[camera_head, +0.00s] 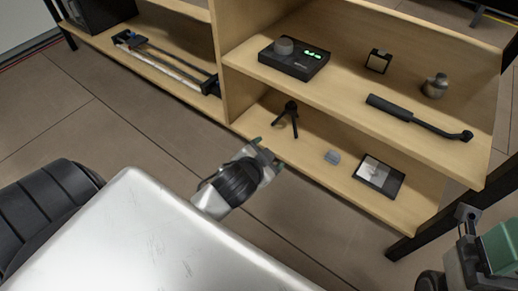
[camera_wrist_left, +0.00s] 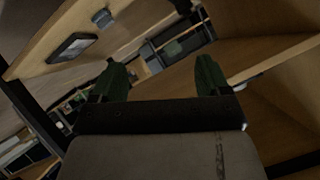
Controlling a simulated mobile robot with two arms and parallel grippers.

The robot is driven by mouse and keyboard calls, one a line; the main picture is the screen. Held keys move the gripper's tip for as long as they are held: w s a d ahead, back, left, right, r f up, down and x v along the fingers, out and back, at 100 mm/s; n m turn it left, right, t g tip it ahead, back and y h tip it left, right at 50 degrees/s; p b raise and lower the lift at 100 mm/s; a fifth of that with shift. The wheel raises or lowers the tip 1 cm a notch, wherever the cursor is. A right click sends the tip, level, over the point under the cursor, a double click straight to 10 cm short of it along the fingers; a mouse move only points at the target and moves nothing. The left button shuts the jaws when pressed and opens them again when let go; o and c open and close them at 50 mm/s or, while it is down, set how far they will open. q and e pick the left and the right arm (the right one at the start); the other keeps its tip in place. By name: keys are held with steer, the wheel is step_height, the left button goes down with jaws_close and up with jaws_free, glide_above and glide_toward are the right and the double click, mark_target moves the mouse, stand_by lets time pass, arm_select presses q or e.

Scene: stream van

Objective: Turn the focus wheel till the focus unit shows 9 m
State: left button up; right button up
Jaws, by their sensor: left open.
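The focus unit (camera_head: 306,64) is a flat black box on the upper shelf at the top centre of the head view. Its focus wheel (camera_head: 284,46) is a grey round knob on the left of its top. A green display (camera_head: 315,54) is lit beside the knob, but its digits are too small to read. My left gripper (camera_head: 264,150) is in front of the lower shelf, below and nearer than the focus unit, apart from it. In the left wrist view its green fingers (camera_wrist_left: 163,80) are spread, with nothing between them.
The upper shelf (camera_head: 335,86) also bears a black-handled tool (camera_head: 400,112), a small dark square item (camera_head: 378,61) and a grey jar (camera_head: 436,85). Below are a small black tripod (camera_head: 287,117), a blue-grey block (camera_head: 332,157) and a framed panel (camera_head: 379,175). A black chair (camera_head: 45,215) stands at left.

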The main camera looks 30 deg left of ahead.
arm_select(q)
steer(key=shift+s+f+n+g+p, duration=0.55)
steer(key=shift+s+f+g, duration=0.65)
steer(key=shift+s+f, duration=0.5)
steer(key=shift+w, duration=0.1)
